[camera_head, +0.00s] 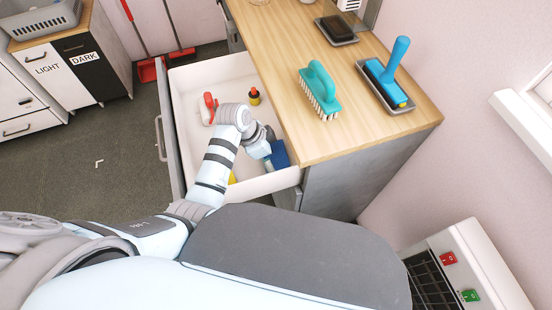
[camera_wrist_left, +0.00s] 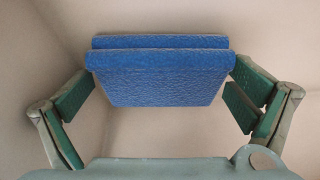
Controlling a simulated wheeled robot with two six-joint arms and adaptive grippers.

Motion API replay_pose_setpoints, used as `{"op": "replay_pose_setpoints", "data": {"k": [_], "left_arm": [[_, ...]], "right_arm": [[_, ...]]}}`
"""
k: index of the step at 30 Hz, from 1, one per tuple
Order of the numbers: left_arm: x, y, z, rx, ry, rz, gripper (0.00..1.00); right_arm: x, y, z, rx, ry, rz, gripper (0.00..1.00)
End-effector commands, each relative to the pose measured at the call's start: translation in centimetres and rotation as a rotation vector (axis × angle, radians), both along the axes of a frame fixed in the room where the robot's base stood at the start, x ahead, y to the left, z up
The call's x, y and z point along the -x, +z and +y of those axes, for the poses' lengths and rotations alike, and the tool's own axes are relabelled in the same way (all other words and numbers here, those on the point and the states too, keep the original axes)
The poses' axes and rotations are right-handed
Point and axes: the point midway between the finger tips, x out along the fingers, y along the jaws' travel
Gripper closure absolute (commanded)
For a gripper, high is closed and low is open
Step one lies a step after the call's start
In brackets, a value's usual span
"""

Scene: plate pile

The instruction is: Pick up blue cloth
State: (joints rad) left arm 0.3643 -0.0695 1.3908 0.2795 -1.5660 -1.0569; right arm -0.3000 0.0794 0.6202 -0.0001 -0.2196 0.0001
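The blue cloth (camera_head: 279,155) is a folded blue slab inside the open white drawer, near its right wall. It also shows in the left wrist view (camera_wrist_left: 160,78), centred between the fingers. My left gripper (camera_wrist_left: 165,85) has its two green-padded fingers spread wide, one at each side edge of the cloth. The fingertips look very close to the edges; I cannot tell whether they touch. In the head view my left arm reaches into the drawer, and the wrist hides part of the gripper (camera_head: 265,150). My right gripper is not in view.
The wooden counter (camera_head: 285,70) above carries a teal brush (camera_head: 320,90) and a blue brush (camera_head: 388,75) on a tray.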

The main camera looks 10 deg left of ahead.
Motion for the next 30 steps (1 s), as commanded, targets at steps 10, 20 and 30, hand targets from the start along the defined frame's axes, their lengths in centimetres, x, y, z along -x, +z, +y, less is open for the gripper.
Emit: {"op": "replay_pose_setpoints", "data": {"k": [10, 20, 30], "left_arm": [[0.0, 0.1, 0.0, 0.000, 0.000, 0.000, 0.35], [-0.4, 1.9, 0.4, 0.000, 0.000, -0.004, 0.35], [-0.3, 7.7, 0.4, 0.001, 0.000, -0.003, 0.35]], "right_arm": [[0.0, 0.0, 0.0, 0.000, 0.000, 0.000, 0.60], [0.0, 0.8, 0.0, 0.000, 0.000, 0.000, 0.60], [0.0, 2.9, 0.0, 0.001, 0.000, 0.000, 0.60]]}}
